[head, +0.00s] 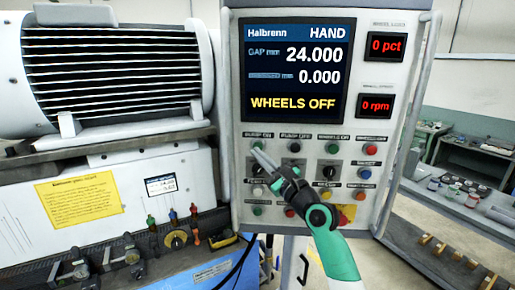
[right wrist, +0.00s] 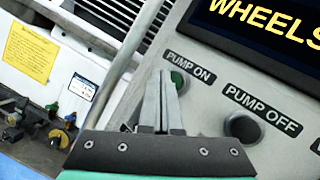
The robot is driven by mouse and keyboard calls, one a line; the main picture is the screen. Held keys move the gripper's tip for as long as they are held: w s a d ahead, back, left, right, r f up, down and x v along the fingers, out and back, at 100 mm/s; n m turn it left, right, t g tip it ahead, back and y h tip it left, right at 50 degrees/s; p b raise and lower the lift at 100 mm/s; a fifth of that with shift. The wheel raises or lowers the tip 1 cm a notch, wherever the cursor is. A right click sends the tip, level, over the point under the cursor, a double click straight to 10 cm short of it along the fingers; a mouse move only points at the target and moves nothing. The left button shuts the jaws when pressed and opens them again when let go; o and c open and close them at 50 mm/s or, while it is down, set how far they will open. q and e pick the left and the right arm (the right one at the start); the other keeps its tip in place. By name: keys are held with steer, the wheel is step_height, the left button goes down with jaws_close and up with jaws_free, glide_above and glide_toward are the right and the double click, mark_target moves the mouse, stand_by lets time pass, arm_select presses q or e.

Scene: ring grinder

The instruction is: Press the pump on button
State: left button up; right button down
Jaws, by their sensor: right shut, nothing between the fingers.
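The pump on button (right wrist: 178,82) is a round green button on the control panel, under the label PUMP ON in the right wrist view. In the head view it sits at the panel's upper left, just above my fingertips (head: 257,146). My right gripper (head: 258,155) is shut and empty, with its tips at or just in front of this button. In the right wrist view the shut fingers (right wrist: 161,75) cover the button's left part. I cannot tell whether the tips touch it. My left gripper is not in view.
The black PUMP OFF button (right wrist: 242,127) is to the right of the green one. The panel screen (head: 294,68) reads HAND, gap 24.000 and WHEELS OFF. More buttons and a red mushroom button (head: 343,214) are lower down. A motor housing (head: 115,65) stands left of the panel.

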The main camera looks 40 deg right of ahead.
steer(key=shift+w+d, duration=0.1)
steer(key=shift+w+d, duration=0.2)
stand_by(0.4)
steer(key=shift+w+d+b, duration=0.35)
steer(key=shift+d+b, duration=0.05)
steer(key=shift+b, duration=0.4)
stand_by(0.3)
steer(key=s+a+p, duration=0.1)
steer(key=p, duration=0.2)
steer(key=shift+s+a, duration=0.15)
steer(key=shift+a, duration=0.05)
stand_by(0.5)
